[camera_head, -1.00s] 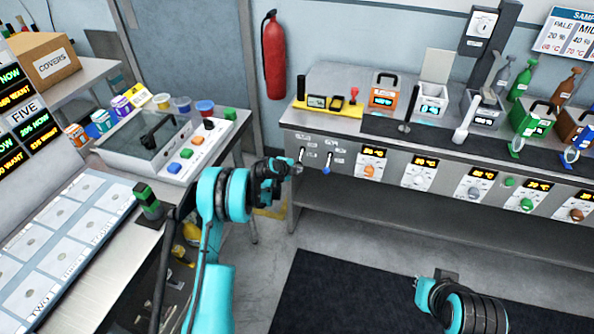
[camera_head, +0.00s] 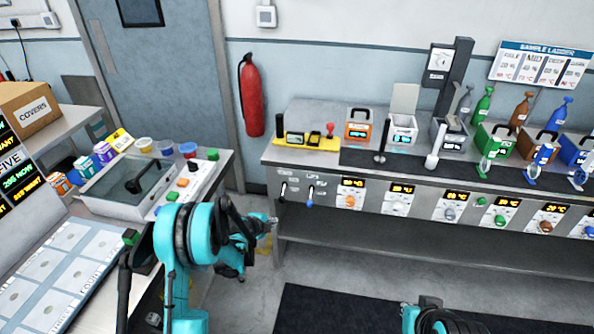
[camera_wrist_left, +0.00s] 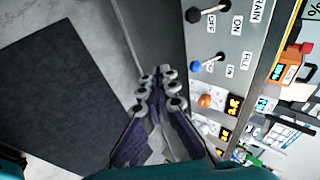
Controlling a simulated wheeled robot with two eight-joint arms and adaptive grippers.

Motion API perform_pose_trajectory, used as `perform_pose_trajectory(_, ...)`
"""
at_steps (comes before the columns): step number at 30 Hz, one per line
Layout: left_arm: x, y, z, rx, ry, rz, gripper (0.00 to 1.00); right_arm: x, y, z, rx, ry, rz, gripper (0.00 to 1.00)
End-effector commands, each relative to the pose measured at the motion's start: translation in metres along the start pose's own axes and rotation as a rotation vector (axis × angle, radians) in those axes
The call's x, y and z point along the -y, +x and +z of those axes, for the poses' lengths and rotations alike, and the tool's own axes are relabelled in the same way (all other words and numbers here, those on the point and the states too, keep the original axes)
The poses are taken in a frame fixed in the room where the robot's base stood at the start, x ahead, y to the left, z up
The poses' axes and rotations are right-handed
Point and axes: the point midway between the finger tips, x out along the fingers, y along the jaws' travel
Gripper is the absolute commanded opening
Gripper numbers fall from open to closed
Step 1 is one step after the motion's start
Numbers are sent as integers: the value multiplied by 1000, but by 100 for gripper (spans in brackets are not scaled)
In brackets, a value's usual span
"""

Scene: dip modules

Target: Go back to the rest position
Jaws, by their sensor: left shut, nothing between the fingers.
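My left gripper (camera_head: 268,222) hangs in front of the left end of the long grey counter (camera_head: 272,152), near the black and blue levers on its front. In the left wrist view its fingers (camera_wrist_left: 157,82) are together, with nothing between them. In that view the black lever (camera_wrist_left: 193,14) and the blue lever (camera_wrist_left: 197,66) are up and to the right of the fingertips, apart from them. Part of my right arm (camera_head: 445,321) shows at the bottom edge, but its gripper is not visible.
A side bench on the left carries a grey lidded box (camera_head: 130,188), coloured tubs and a card-printed board (camera_head: 80,232). The counter holds bottles, coloured units and a yellow tray (camera_head: 313,143). A red extinguisher (camera_head: 252,98) hangs on the wall. Floor with a dark mat (camera_head: 330,308) is open.

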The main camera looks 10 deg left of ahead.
Motion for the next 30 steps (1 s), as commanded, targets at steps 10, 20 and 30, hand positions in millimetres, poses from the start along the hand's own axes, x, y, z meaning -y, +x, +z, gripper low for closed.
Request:
perform_pose_trajectory(10, 29, -48, -21, 16, -162, 30, 0, 0, 0, 0, 0, 0, 0, 0)
perform_pose_trajectory(20, 54, -182, -77, 98, -622, 88, 0, 0, 0, 0, 0, 0, 0, 0)
perform_pose_trajectory(30, 10, -310, -122, 221, -1098, 87, 0, 0, 0, 0, 0, 0, 0, 0)
